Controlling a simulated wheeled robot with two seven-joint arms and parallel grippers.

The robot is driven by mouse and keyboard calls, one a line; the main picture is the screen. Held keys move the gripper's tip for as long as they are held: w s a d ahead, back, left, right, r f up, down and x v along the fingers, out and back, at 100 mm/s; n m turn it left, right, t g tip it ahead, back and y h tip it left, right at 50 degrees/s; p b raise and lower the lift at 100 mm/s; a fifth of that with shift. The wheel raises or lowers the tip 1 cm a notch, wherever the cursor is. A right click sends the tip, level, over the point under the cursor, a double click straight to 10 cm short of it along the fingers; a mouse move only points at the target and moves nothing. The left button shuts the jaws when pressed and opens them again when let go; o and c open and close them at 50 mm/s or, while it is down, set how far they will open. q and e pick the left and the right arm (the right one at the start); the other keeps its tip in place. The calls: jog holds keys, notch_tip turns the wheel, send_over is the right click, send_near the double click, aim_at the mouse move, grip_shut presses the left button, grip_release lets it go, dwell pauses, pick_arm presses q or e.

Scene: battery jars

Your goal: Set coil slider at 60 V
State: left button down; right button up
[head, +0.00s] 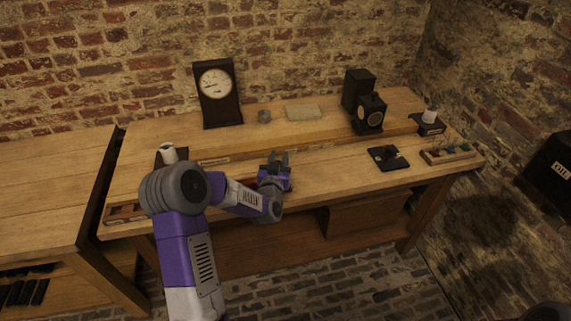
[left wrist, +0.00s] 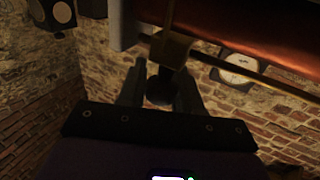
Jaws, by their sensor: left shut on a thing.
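My left gripper (head: 274,160) is over the front of the workbench. In the left wrist view its two fingers (left wrist: 160,92) are shut on the dark round knob (left wrist: 159,90) of the coil slider. The slider's brass block (left wrist: 171,50) sits on a thin brass rod beside the copper-red coil (left wrist: 250,28). In the head view my gripper and arm hide most of the coil and slider. A dial meter in a dark case (head: 215,84) stands at the back left of the bench; its face also shows in the left wrist view (left wrist: 240,68). Its reading is too small to tell.
Two black boxes with round fronts (head: 369,112) stand at the back right. A dark switch base (head: 388,158) and a tray of coloured pieces (head: 447,153) lie further right. A pale slab (head: 303,112) lies on the raised shelf.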

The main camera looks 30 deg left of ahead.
pick_arm(q)
jog(key=shift+w+d, duration=0.15)
jog(key=shift+d, duration=0.05)
jog(key=c, duration=0.9)
grip_release()
jog(key=shift+w+d, duration=0.1)
jog(key=shift+o, duration=0.2)
jog(key=v, duration=0.7)
jog(key=shift+s+p, duration=0.3)
jog(key=shift+p, duration=0.1)
